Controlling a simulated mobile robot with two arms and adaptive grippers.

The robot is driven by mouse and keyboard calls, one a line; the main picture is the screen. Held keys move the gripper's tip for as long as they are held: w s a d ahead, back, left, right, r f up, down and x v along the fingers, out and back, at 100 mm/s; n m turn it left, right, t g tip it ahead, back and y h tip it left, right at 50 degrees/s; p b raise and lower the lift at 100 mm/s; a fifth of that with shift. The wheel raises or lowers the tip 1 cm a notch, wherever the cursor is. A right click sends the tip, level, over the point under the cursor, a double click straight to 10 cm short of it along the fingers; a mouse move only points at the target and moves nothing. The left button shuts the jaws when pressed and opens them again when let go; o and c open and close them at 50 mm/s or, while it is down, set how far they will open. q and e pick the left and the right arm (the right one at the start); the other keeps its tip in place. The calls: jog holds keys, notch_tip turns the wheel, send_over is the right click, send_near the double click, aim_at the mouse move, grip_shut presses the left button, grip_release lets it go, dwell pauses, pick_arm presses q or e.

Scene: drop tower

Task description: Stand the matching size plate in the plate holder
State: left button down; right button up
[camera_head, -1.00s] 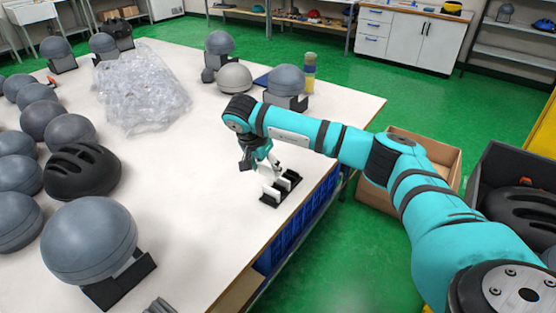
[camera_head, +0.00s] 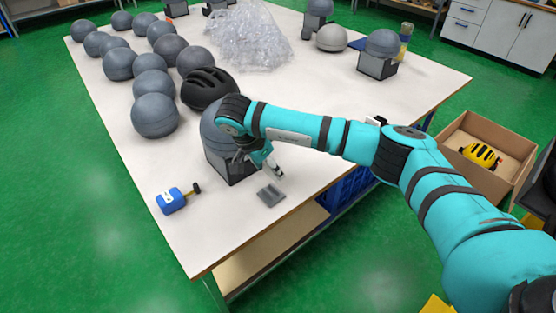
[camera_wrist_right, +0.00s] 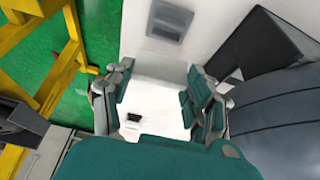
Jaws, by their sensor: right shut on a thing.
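My right gripper (camera_head: 268,163) is shut on a small white plate, seen in the right wrist view as a pale panel (camera_wrist_right: 160,92) between the fingers, with a small black mark on it. The plate is mostly hidden by my arm in the head view. A small grey slotted holder (camera_head: 270,195) lies on the white table just below the gripper, apart from it; it also shows in the right wrist view (camera_wrist_right: 168,22). A black rack with white plates (camera_head: 375,121) is partly hidden behind my right arm. My left gripper is not in view.
A dark grey dome on a black stand (camera_head: 230,166) stands close beside my gripper. A blue tape measure (camera_head: 171,201) lies to the left. Several grey domes, a black helmet (camera_head: 208,88) and clear plastic wrap (camera_head: 245,35) fill the far table.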

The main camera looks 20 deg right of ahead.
aim_at(269, 175)
jog(key=shift+a+f, duration=0.1)
jog(key=shift+f+b, duration=0.35)
jog(key=shift+f, duration=0.5)
jog(key=shift+f+b, duration=0.5)
jog(key=shift+f, duration=0.15)
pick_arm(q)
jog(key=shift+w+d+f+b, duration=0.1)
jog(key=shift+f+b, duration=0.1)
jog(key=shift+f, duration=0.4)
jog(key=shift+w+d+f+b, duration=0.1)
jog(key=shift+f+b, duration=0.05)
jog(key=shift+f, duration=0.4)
pick_arm(e)
jog(key=shift+f, duration=0.7)
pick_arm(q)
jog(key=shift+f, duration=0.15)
